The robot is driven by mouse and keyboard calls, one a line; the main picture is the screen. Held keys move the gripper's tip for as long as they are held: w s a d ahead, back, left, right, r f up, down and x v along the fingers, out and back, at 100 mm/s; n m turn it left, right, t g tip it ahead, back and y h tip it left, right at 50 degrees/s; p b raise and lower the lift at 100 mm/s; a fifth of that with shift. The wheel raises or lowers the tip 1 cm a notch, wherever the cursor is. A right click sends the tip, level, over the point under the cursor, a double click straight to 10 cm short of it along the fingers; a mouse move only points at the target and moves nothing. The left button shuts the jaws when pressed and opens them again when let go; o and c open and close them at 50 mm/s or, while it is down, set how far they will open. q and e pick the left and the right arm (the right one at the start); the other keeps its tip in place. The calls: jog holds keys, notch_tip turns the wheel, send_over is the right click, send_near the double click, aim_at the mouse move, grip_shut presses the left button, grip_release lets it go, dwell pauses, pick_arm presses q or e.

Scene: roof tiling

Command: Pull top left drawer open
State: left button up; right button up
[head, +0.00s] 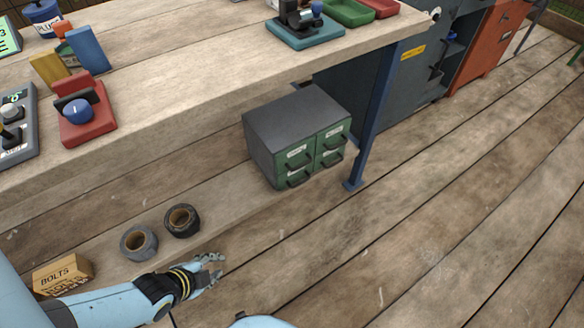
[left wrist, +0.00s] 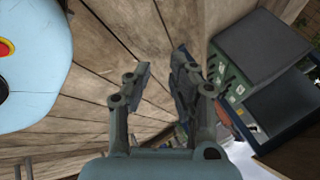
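A small drawer cabinet (head: 297,112) with a dark grey top and green fronts stands under the workbench. Its drawers sit in two columns and two rows, each with a dark handle and a white label. The top left drawer (head: 292,154) looks shut. My left gripper (head: 216,265) is in front of the cabinet, to its lower left, apart from it and over the floor planks. In the left wrist view the gripper (left wrist: 161,68) is open with nothing between its fingers, and the cabinet (left wrist: 262,46) shows tilted at the right. My right gripper is not in view.
The workbench (head: 200,85) overhangs the cabinet, with a blue leg (head: 374,120) close to its right. Two tape rolls (head: 182,220) and a bolts box (head: 62,274) lie near my left arm. The floor (head: 400,240) before the cabinet is clear.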

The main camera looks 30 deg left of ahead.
aim_at(301, 165)
pick_arm(q)
jog(key=w+r+m+t+b, duration=0.2)
jog(key=w+m+t+b, duration=0.95)
jog(key=w+b, duration=1)
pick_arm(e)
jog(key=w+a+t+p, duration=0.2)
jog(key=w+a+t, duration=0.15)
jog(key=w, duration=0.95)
pick_arm(q)
jog(key=w+f+m+t+h+b, duration=0.25)
jog(key=w+f+b, duration=0.55)
jog(key=b, duration=0.8)
jog(key=shift+g+y, duration=0.3)
jog(key=shift+y, duration=0.15)
jog(key=shift+a+b+x, duration=0.2)
jog(key=shift+b+x, duration=0.7)
jog(key=shift+x, duration=1.75)
jog(key=shift+a+b+x, duration=0.2)
jog(key=shift+b+x, duration=0.7)
jog(key=shift+x, duration=1.8)
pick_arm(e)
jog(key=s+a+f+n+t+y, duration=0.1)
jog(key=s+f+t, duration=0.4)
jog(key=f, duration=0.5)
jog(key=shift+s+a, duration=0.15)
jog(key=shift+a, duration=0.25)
pick_arm(q)
jog(key=shift+r, duration=0.2)
jog(key=shift+s, duration=0.1)
jog(key=shift+c, duration=0.4)
